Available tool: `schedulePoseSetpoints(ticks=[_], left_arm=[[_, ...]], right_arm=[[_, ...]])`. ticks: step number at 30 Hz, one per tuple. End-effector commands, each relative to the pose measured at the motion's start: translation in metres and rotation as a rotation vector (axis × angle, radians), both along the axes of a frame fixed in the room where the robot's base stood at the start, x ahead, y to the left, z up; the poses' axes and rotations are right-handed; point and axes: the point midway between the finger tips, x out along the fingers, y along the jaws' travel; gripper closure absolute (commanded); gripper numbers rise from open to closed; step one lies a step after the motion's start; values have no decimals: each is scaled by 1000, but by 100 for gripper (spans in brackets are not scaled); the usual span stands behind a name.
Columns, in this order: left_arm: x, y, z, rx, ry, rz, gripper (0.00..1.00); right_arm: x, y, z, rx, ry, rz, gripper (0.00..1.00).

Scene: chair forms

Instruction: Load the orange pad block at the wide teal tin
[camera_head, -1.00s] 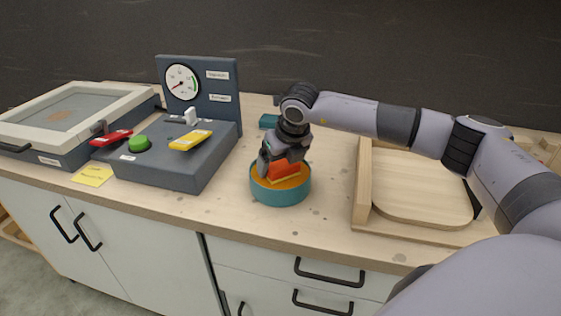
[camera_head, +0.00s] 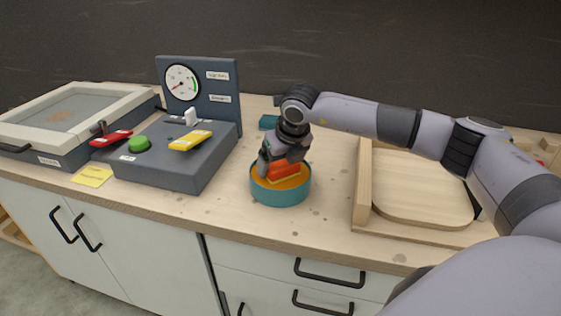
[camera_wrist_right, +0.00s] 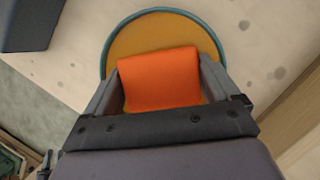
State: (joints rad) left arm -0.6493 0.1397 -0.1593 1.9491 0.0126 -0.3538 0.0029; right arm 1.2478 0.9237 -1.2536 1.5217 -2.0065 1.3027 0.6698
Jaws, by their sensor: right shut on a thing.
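The wide teal tin (camera_head: 281,192) stands on the wooden counter, with an orange-yellow surface inside it. In the right wrist view the tin's teal rim (camera_wrist_right: 146,12) curves around that surface. My right gripper (camera_head: 280,170) points down into the tin's opening. It is shut on the orange pad block (camera_head: 285,168), which also shows between the fingers in the right wrist view (camera_wrist_right: 160,80). The block's underside is hidden, so I cannot tell whether it touches the orange-yellow surface. My left gripper is not in view.
A dark control box (camera_head: 180,165) with a gauge, a green button and red and yellow levers stands left of the tin. A framed tray (camera_head: 70,120) is at far left. A wooden board in a stand (camera_head: 420,190) is at right. A small teal block (camera_head: 268,122) lies behind.

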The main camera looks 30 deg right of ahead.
Motion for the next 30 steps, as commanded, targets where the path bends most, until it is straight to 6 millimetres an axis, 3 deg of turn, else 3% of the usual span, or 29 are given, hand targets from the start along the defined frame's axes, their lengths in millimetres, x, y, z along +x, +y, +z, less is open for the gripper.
schedulePoseSetpoints(ticks=[24,30], left_arm=[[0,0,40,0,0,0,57],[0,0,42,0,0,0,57]], right_arm=[[0,0,65,1,0,1,35],[0,0,70,1,1,1,35]])
